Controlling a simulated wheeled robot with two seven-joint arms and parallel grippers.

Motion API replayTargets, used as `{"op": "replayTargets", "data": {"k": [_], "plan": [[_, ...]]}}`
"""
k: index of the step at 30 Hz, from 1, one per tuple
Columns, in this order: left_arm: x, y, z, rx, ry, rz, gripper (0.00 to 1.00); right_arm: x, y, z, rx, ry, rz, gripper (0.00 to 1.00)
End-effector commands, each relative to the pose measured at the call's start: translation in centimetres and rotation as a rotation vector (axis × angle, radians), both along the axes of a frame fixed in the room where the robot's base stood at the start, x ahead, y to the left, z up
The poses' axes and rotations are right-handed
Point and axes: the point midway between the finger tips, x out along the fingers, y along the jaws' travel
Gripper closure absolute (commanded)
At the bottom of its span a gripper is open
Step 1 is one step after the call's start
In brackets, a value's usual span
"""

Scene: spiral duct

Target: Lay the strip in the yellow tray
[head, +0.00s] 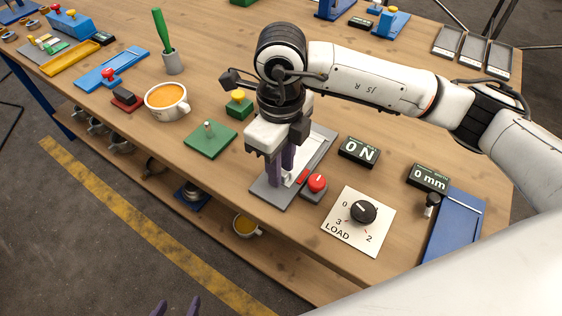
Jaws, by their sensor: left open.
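The yellow tray (70,58) lies at the far left of the bench. My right gripper (281,178) points down over a grey plate (268,196) near the bench's front edge. Its two dark purple fingers reach close to the plate; I cannot tell whether they are shut on anything. A pale, flat strip-like piece (318,142) shows on the plate behind the fingers, partly hidden by the gripper; I cannot tell for sure that it is the strip. My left gripper (176,307) shows only its fingertips at the bottom edge, apart and empty, in front of the bench.
A red button (317,183) and a load dial (363,212) stand right of the plate. An orange-filled cup (167,102), a green block (239,106) and a green plate (209,140) stand to the left. A blue plate (455,225) lies at right.

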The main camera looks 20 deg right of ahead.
Motion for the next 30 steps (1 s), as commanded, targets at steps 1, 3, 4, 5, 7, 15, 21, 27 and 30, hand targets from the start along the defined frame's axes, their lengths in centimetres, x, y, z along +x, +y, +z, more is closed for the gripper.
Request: {"op": "replayTargets", "data": {"k": [1,3,4,5,7,15,21,27,30], "plan": [[-0.1,0.0,-0.1,0.0,0.002,0.0,0.45,0.0,0.0,0.0,0.0,0.0,0.0,0.83],[-0.2,0.0,-0.1,0.001,0.004,0.0,0.45,0.0,0.0,0.0,0.0,0.0,0.0,0.95],[-0.2,0.0,-0.1,0.0,0.005,0.0,0.45,0.0,0.0,0.0,0.0,0.0,0.0,1.0],[-0.3,0.0,-0.2,0.001,0.006,0.0,0.45,0.0,0.0,0.0,0.0,0.0,0.0,1.0],[-0.4,0.1,-0.2,0.001,0.009,0.0,0.45,0.0,0.0,0.1,0.0,-0.001,0.0,0.92],[-0.6,0.1,-0.4,0.002,0.014,0.001,0.45,-0.2,0.2,0.1,0.001,-0.001,0.001,1.0],[-0.6,0.1,-0.4,0.002,0.015,0.001,0.45,-0.8,1.1,0.1,0.0,0.0,0.001,1.0],[-0.6,0.1,-0.4,0.002,0.015,0.001,0.45,-1.4,1.9,0.2,0.001,-0.001,0.001,1.0],[-0.6,0.1,-0.4,0.002,0.015,0.001,0.45,-1.7,2.2,0.2,0.001,-0.001,0.002,1.0]]}}
